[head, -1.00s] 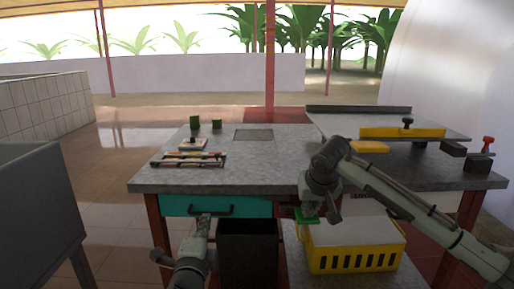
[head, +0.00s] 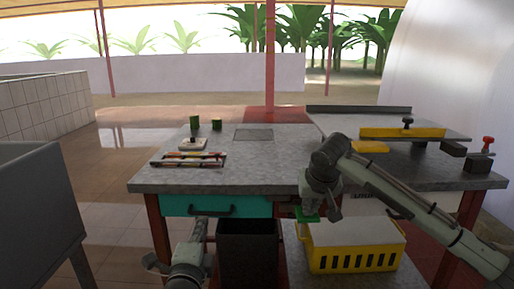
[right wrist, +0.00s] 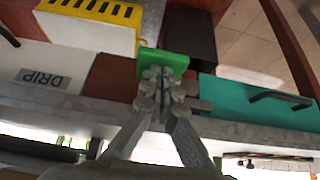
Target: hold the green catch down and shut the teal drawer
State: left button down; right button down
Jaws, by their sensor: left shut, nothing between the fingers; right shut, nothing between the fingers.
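The teal drawer (head: 178,206) is under the left part of the grey worktop, its black handle (head: 212,211) on the front. I cannot tell whether it is fully flush. It also shows in the right wrist view (right wrist: 235,102). The green catch (head: 309,217) is to the right of the drawer. In the right wrist view the green catch (right wrist: 165,60) lies at the fingertips of my right gripper (right wrist: 164,76), which is shut and seems to touch it. My left gripper (head: 202,222) is shut, just below or in front of the drawer's handle; contact is unclear.
A black bin (head: 247,250) stands below the drawer. A yellow and white crate (head: 355,247) sits on a lower shelf to the right. Rods on a rack (head: 190,160) and green pieces (head: 195,123) are on the worktop (head: 270,172). A grey box (head: 40,210) is at the left.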

notch_tip(320, 180, up, 8)
jog(key=shift+r, duration=0.25)
dwell(0.9)
dwell(0.3)
